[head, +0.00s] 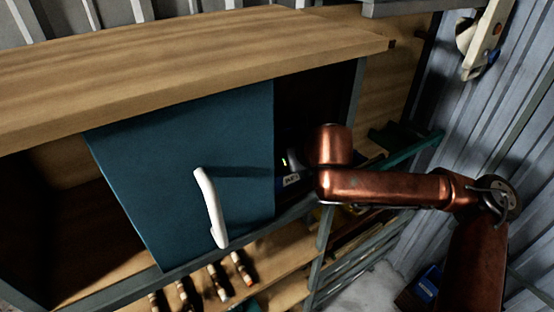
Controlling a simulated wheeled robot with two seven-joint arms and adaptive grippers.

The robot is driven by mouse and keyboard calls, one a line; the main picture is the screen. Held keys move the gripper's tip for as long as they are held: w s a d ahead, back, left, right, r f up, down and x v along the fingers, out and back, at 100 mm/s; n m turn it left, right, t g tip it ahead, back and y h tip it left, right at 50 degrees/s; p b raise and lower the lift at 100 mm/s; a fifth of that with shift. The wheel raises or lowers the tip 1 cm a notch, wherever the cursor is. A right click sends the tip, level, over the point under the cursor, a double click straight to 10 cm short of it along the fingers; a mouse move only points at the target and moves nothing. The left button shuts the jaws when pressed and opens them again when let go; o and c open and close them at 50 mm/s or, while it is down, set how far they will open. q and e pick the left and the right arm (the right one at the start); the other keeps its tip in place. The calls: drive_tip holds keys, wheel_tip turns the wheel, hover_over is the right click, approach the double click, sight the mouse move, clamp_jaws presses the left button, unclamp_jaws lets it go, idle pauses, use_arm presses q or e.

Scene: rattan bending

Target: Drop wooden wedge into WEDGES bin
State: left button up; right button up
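No wooden wedge and no WEDGES bin can be made out in the head view. My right arm comes in from the right and its front end reaches into the dark opening beside the blue cabinet door (190,150). A white handle (210,208) is on the door's front. My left gripper is not in the picture.
The wooden bench top (190,65) lies above the cabinet. The compartment left of the door is open and dark. A lower shelf (285,265) holds several wooden-handled tools. A blue item (428,283) is near the floor at lower right. Corrugated wall (520,130) stands at right.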

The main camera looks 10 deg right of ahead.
drive_tip(key=shift+s, duration=0.25)
drive_tip(key=shift+f, duration=0.15)
drive_tip(key=shift+w+f, duration=0.1)
drive_tip(key=shift+w, duration=0.15)
drive_tip(key=o, duration=0.8)
drive_tip(key=shift+w, duration=0.15)
drive_tip(key=shift+o, duration=1.1)
drive_tip(key=shift+s, duration=0.3)
drive_tip(key=shift+w, duration=0.2)
drive_tip(key=shift+r, duration=0.3)
use_arm(q)
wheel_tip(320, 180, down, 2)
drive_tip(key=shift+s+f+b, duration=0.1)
drive_tip(key=shift+b, duration=0.95)
use_arm(e)
drive_tip(key=v, duration=1.2)
drive_tip(key=shift+r, duration=0.35)
drive_tip(key=shift+s, duration=0.1)
